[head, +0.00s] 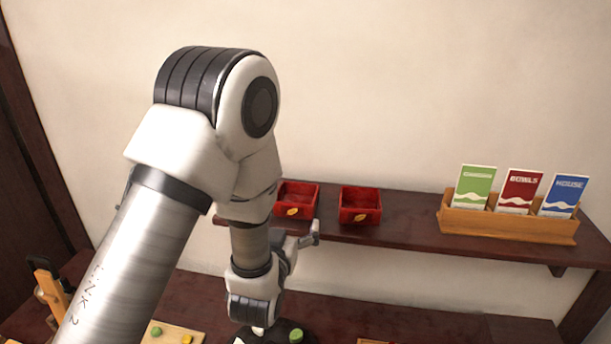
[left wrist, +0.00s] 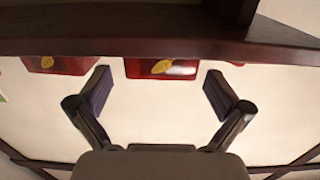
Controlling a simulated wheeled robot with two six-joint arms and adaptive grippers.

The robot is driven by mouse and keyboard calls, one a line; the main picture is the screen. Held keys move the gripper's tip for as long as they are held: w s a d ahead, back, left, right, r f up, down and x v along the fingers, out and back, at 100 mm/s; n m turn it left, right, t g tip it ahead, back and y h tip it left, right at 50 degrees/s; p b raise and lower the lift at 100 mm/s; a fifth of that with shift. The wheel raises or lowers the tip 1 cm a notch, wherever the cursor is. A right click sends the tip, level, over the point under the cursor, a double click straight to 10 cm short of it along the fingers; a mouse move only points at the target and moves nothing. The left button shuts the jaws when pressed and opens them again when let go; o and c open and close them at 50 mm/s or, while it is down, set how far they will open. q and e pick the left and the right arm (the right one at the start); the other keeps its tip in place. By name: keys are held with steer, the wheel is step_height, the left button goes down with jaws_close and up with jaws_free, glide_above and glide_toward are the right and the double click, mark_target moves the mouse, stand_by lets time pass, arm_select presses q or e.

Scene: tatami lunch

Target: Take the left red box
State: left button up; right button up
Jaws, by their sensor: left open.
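Two open red boxes with yellow emblems stand on the dark upper shelf in the head view: the left red box (head: 297,200), partly hidden by my left arm, and a right one (head: 361,206). My left gripper (head: 311,236) is just in front of the shelf edge, below the boxes. The left wrist view looks upside down; there my left gripper (left wrist: 158,78) is open and empty. A red box (left wrist: 160,69) lies between its fingers in the picture, apparently not touched. Another red box (left wrist: 57,65) is to its left. My right gripper is not seen.
The dark shelf (head: 410,230) also shows in the left wrist view (left wrist: 130,45). A wooden holder (head: 508,228) with green, red and blue cards stands at its right. Below are a dark lower surface (head: 440,327) and a board with small coloured pieces (head: 172,332).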

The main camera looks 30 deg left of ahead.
mark_target(300, 185)
arm_select(q)
steer(key=r, duration=0.1)
steer(key=w+r+p, duration=0.1)
steer(key=r, duration=0.1)
steer(key=shift+w+a+t+y+p, duration=0.25)
steer(key=shift+w+t+y+p, duration=0.05)
steer(key=shift+w+t+p, duration=0.1)
steer(key=x, duration=0.1)
steer(key=p+x, duration=0.1)
steer(key=x, duration=0.1)
steer(key=f+p+x, duration=0.1)
steer(key=x, duration=0.1)
steer(key=shift+a, duration=0.1)
steer(key=shift+w+a+f, duration=0.1)
steer(key=shift+w, duration=0.1)
steer(key=shift+s, duration=0.25)
steer(key=shift+c, duration=0.7)
steer(key=shift+s+d, duration=0.1)
steer(key=shift+d, duration=0.1)
steer(key=c, duration=0.5)
steer(key=shift+c, duration=0.9)
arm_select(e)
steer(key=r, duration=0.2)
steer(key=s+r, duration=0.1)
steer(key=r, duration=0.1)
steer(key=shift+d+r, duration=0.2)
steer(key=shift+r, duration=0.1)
